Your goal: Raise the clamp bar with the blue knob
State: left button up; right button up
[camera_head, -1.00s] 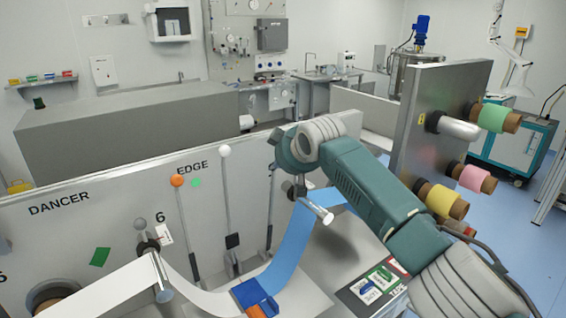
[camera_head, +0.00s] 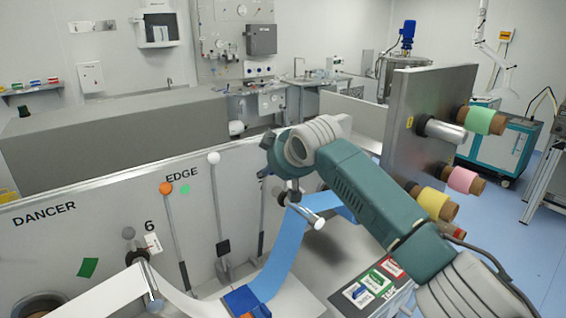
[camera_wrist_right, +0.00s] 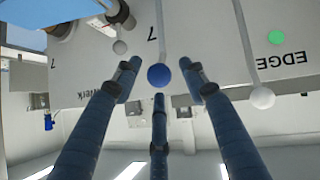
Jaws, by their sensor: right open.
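The blue knob (camera_wrist_right: 159,76) shows in the right wrist view at the end of a thin pale clamp bar (camera_wrist_right: 160,30), which lies against the white panel. My right gripper (camera_wrist_right: 158,79) is open, with its three dark fingers spread around the knob in the picture. I cannot tell whether any finger touches it. In the head view my right wrist covers the blue knob and most of the gripper; a thin bar (camera_head: 262,222) shows below it. My left gripper is not in view.
Bars with an orange knob (camera_head: 166,188) and a white knob (camera_head: 213,158) stand left of my wrist. A blue web (camera_head: 290,245) runs over a roller (camera_head: 306,215) just below it. A grey plate (camera_head: 430,120) with coloured rolls stands at the right.

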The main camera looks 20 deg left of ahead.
jog(key=v, duration=0.9)
jog(key=shift+d, duration=0.2)
